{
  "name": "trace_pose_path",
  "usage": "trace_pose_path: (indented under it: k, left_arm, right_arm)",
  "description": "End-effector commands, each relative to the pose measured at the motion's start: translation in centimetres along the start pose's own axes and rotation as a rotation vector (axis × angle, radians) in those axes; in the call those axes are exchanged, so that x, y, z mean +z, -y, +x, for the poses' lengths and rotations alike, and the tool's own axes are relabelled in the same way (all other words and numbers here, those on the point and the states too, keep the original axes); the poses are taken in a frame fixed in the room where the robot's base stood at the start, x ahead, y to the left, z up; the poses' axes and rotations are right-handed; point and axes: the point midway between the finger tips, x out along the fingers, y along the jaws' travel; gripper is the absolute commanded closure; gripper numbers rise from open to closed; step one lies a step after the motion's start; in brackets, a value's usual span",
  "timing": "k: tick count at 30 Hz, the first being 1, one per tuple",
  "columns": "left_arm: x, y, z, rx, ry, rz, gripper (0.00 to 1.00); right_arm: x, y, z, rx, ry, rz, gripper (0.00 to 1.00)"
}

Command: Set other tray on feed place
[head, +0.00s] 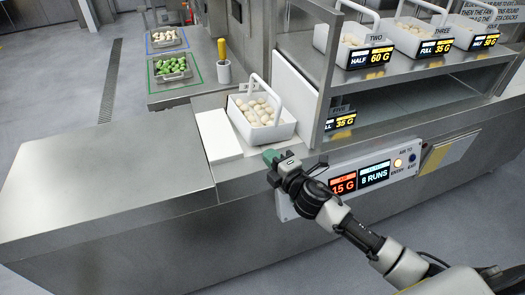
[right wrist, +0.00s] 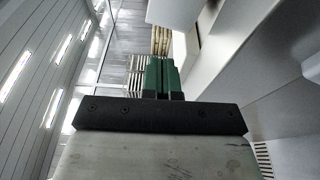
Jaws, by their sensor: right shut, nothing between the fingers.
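A white handled tray (head: 262,130) holding several pale round pieces stands on the steel counter, left of the shelf unit. A flat white plate (head: 217,136) lies beside it on the left, bare on top. My right gripper (head: 271,156) is just in front of the counter tray, near the counter's front edge, shut and empty. Its green fingers (right wrist: 161,78) are together in the right wrist view. My left gripper is not in view.
A control panel (head: 368,178) with lit displays is on the counter front, beside my right arm. Two food trays (head: 173,67) sit at the back left. The left counter (head: 100,180) is clear.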

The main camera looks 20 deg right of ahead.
Motion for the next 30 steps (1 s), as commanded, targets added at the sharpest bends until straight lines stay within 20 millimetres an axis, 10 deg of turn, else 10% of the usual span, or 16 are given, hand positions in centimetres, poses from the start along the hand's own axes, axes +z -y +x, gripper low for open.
trace_pose_path:
  k: [10, 30]
  left_arm:
    - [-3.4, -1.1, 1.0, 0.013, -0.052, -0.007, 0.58]
    - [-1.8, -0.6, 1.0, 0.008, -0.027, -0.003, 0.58]
  right_arm:
    - [-0.1, 0.1, -5.3, -0.001, -0.001, -0.001, 1.0]
    - [0.2, 0.6, -5.8, -0.013, 0.007, 0.012, 1.0]
